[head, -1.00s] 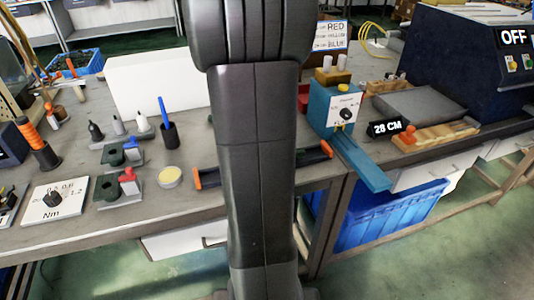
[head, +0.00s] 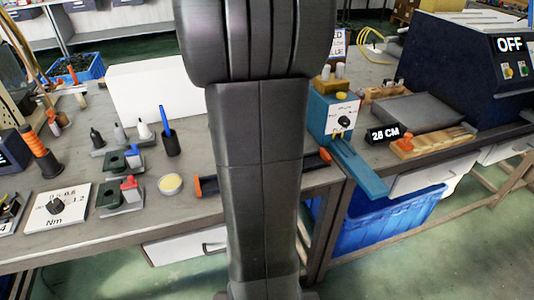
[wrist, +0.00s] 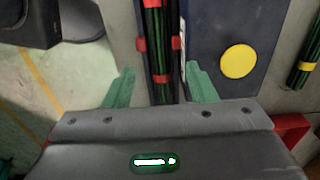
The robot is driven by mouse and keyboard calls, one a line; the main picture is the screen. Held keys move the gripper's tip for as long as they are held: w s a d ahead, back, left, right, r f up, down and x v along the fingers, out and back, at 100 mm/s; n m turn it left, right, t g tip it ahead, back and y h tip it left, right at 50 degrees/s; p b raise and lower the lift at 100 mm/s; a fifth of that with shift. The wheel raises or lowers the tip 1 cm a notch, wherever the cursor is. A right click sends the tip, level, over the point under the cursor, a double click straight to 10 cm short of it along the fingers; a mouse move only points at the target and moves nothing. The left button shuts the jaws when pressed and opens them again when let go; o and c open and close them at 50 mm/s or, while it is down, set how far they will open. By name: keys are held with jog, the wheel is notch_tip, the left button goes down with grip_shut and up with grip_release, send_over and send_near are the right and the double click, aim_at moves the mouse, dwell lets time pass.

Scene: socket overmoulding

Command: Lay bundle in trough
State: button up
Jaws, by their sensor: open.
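In the wrist view, my gripper (wrist: 160,87) is open, with one green fingertip on each side of a bundle (wrist: 153,25) of dark and green wires. The bundle runs lengthwise in a narrow dark channel (wrist: 177,30), which looks like the trough. Small red bands or clips show at its sides. I cannot tell whether the fingers touch the bundle, and its near end is hidden behind the gripper body. In the head view, my arm hides the gripper and the bundle.
A dark blue panel with a yellow disc (wrist: 238,62) lies right of the channel. Another wire bundle (wrist: 305,60) with a yellow band is at the far right. In the head view, a blue box (head: 330,115) with a blue ledge (head: 358,168) stands right of my arm; small fixtures (head: 120,195) stand left.

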notch_tip(320, 180, up, 6)
jog(key=shift+s+p, duration=0.2)
jog(key=shift+p, duration=0.25)
jog(key=shift+w+f+b, duration=0.1)
jog(key=shift+f+b, duration=0.6)
jog(key=shift+f, duration=2.45)
